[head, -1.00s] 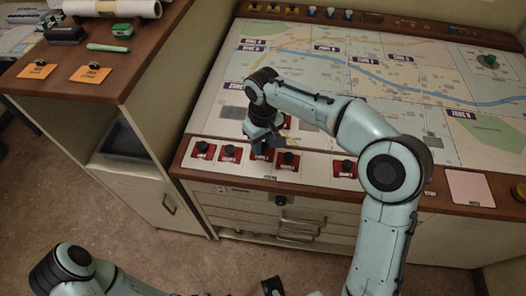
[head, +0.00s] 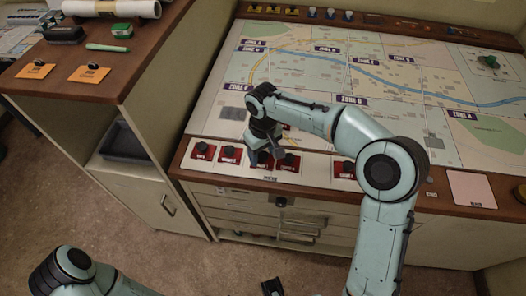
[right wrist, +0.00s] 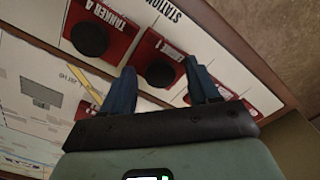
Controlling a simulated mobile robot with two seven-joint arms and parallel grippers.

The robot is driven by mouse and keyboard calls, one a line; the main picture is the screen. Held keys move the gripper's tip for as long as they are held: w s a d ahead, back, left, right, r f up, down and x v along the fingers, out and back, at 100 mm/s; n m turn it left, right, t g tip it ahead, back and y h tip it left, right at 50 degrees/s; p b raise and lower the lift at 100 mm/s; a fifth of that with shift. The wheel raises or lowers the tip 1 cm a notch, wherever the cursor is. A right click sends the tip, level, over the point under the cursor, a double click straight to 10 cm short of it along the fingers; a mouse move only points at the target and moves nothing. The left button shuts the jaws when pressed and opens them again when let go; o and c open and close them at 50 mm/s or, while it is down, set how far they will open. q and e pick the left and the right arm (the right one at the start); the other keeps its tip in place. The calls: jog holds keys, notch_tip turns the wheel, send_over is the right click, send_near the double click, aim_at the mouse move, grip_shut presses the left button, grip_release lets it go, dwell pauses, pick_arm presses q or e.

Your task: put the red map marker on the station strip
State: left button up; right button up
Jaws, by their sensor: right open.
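My right gripper (head: 265,156) is open, low over the white station strip (head: 318,168) at the map table's front edge. In the right wrist view its two blue fingers (right wrist: 160,92) are spread, with a red marker (right wrist: 163,74) with a black knob just beyond and between them. That marker lies on the strip; whether the fingers touch it I cannot tell. A neighbouring red marker labelled TANKER 4 (right wrist: 104,30) lies beside it. More red markers (head: 203,151) sit along the strip in the head view. A dark piece at the bottom edge may be my left gripper (head: 272,287); its jaws are unclear.
The map (head: 400,80) spreads behind the strip, with a green marker (head: 488,62) at far right. Yellow and blue pieces line the back ledge. A pink card (head: 471,189) lies right of the strip. A wooden side counter (head: 60,62) stands at left.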

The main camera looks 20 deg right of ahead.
aim_at(263, 156)
notch_tip(263, 156, up, 12)
jog(key=p, duration=0.2)
jog(key=shift+r, duration=0.15)
dwell(0.6)
